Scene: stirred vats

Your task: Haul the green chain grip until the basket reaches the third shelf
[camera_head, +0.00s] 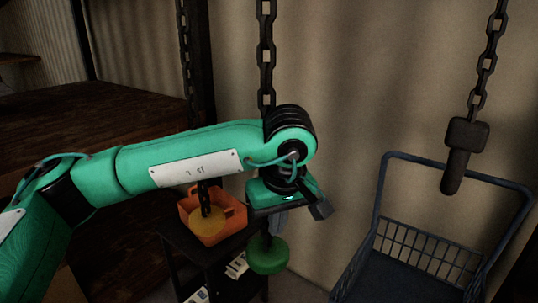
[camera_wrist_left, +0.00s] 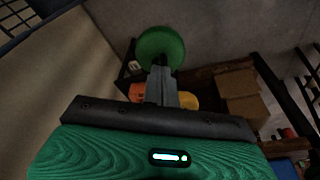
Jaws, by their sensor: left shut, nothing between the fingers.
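The green chain grip (camera_head: 267,254) is a round green disc, low in the middle of the head view, just below my left gripper (camera_head: 270,232). A dark chain (camera_head: 266,50) runs down behind my left arm above it. In the left wrist view the green grip (camera_wrist_left: 160,46) shows at the tips of my left gripper (camera_wrist_left: 162,82). The fingers are shut with nothing between them; I cannot tell whether they touch the disc. My right gripper is not in view. I cannot make out a hoisted basket or numbered shelves.
A yellow disc (camera_head: 207,226) hangs on another chain in front of an orange bin (camera_head: 232,212) on a dark stand (camera_head: 181,246). At right, a chain ends in a dark handle (camera_head: 463,150) above a blue-framed wire cart (camera_head: 384,215). Wooden shelving (camera_head: 90,115) stands at left.

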